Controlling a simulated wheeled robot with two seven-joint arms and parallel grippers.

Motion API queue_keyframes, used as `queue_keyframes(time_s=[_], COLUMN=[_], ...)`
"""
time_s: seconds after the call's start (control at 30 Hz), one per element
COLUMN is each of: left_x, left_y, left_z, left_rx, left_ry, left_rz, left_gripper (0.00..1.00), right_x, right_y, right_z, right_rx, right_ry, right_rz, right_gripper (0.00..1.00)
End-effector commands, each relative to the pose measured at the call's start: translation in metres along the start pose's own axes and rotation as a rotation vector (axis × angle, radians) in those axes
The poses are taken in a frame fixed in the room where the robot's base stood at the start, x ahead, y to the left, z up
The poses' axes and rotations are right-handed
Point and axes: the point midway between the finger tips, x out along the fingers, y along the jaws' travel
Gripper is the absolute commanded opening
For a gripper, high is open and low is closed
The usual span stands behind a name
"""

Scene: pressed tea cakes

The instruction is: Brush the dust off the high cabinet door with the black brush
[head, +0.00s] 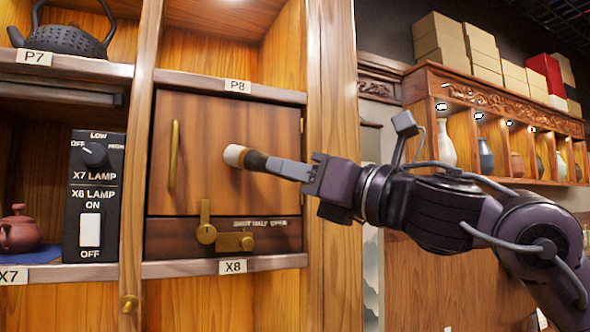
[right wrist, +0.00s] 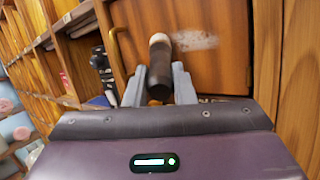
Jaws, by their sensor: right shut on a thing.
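The high cabinet door (head: 215,120) is a closed brown wooden panel with a brass handle (head: 174,155) at its left, under the P8 label. My right gripper (head: 268,164) is in front of it, shut on the black brush (head: 254,161). The brush's pale bristle end (head: 235,156) points at the door and looks at or very near its surface. In the right wrist view the brush (right wrist: 160,75) stands between the two fingers. A whitish dust patch (right wrist: 196,41) lies on the door just right of the bristles. My left gripper is not in view.
Below the door are a brass latch (head: 206,232) and a narrow drawer front. Left are a black switch box (head: 97,190), a reddish teapot (head: 20,230) and a dark kettle (head: 62,40). A wooden post (head: 333,120) stands right of the door.

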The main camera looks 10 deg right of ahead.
Motion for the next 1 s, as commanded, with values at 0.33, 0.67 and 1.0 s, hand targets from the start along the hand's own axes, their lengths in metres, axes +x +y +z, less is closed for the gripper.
queue_keyframes(time_s=[0.33,0.67,1.0], left_x=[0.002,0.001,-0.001], left_y=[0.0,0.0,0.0], left_z=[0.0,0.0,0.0], left_rx=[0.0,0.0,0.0], left_ry=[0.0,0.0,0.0], left_rz=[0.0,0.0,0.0], left_gripper=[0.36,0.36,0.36], right_x=[-0.012,-0.02,-0.031], right_y=[-0.018,-0.031,-0.054], right_z=[0.006,0.01,0.017], right_rx=[0.001,0.001,0.001], right_ry=[-0.001,-0.001,-0.002], right_rz=[-0.003,-0.002,-0.003], right_gripper=[0.0,0.0,0.0])
